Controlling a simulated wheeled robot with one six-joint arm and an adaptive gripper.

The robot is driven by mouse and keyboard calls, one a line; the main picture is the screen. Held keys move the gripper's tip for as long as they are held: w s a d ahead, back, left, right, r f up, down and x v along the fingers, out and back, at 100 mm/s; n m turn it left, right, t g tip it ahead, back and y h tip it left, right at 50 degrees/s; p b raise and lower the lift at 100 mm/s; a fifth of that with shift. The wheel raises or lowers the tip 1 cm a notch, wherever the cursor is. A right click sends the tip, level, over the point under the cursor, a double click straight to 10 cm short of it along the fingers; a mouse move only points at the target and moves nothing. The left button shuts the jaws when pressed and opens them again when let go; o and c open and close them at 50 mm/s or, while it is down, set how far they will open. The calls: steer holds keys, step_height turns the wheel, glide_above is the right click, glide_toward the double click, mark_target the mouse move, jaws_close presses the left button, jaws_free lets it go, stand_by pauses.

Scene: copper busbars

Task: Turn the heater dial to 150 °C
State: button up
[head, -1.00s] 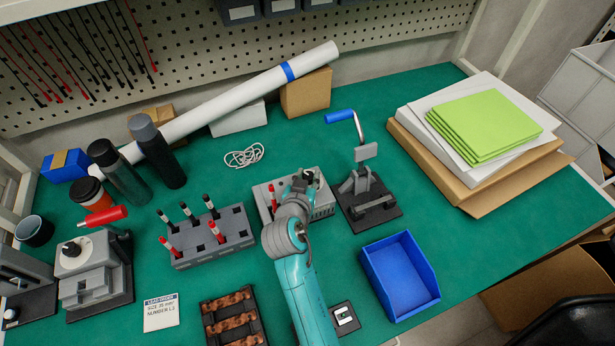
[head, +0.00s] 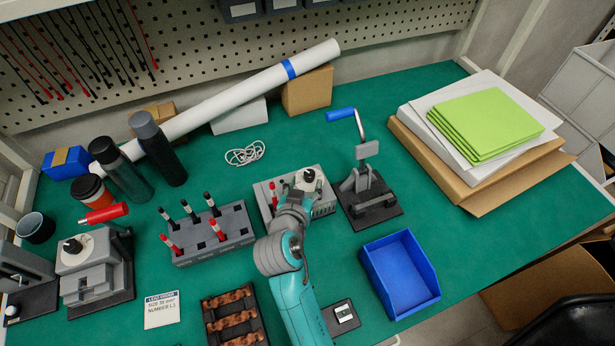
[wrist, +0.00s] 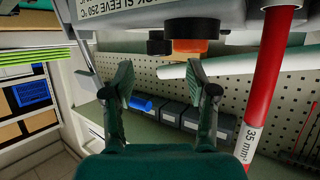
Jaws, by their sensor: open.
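The heater is a grey box (head: 325,208) at mid-table in the head view. On its top is a white dial with a black knob (head: 308,175); I cannot read its setting. My gripper (wrist: 160,80) is open, with nothing between its fingers in the wrist view. In the head view it is at the front of the box, short of the knob and partly hidden by my wrist. The wrist view is upside down. The grey body (wrist: 140,12) with a label reading "SLEEVE 250 °C" crosses its top, beside a black part (wrist: 158,46) and an orange part (wrist: 190,46).
A red-handled lead marked 35 mm² (wrist: 262,85) stands close to my gripper at the right of the wrist view. A lever press (head: 368,195) stands just right of the heater. A lead rack (head: 213,235) is left, a blue bin (head: 400,275) front right.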

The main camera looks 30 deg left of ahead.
steer(key=v, duration=0.7)
steer(key=shift+s, duration=0.2)
steer(key=shift+d, duration=0.1)
